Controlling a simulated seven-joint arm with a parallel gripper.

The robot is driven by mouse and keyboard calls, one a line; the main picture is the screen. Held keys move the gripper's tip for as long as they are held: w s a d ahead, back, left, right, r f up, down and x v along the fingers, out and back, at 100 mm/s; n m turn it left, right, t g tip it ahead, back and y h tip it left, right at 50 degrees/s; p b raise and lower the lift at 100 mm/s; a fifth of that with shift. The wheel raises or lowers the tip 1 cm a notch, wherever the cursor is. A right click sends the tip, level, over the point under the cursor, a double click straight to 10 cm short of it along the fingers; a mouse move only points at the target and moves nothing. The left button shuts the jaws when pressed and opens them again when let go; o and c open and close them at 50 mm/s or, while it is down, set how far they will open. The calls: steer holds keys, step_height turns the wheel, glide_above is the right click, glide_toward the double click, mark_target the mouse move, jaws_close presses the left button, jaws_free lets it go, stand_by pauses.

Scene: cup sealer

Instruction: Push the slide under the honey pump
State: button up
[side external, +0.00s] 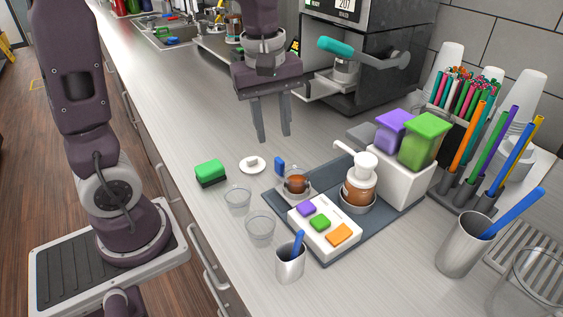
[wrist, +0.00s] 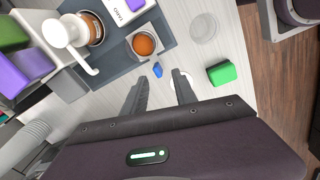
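The honey pump (side external: 361,172) is a white-topped dispenser with amber liquid, standing on a dark tray; it also shows in the wrist view (wrist: 68,30). Its spout points toward a clear cup of brown liquid (side external: 297,184), also in the wrist view (wrist: 144,44). The cup sits on what appears to be the slide (side external: 307,193), a small light base, mostly hidden by the cup. A blue tab (side external: 280,165), also in the wrist view (wrist: 157,69), is beside the cup. The cup is beside the pump, not under it. My gripper (side external: 274,137) is open and empty above the counter, near the blue tab.
A white box with purple, green and orange buttons (side external: 324,228) is at the tray's front. A green sponge (side external: 210,172), a small white dish (side external: 252,166) and clear empty cups (side external: 238,197) stand left of the tray. Purple and green containers (side external: 424,140) stand behind the pump.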

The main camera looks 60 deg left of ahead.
mark_target(280, 159)
steer(key=f+n, duration=0.1)
steer(key=w+a+f+n, duration=0.1)
steer(key=w+f+n+g, duration=0.1)
steer(key=shift+w+a+f, duration=0.15)
steer(key=shift+w+a, duration=0.05)
steer(key=shift+a, duration=0.05)
step_height(280, 159, down, 7)
steer(key=shift+f, duration=0.1)
jaws_close()
stand_by(1.1)
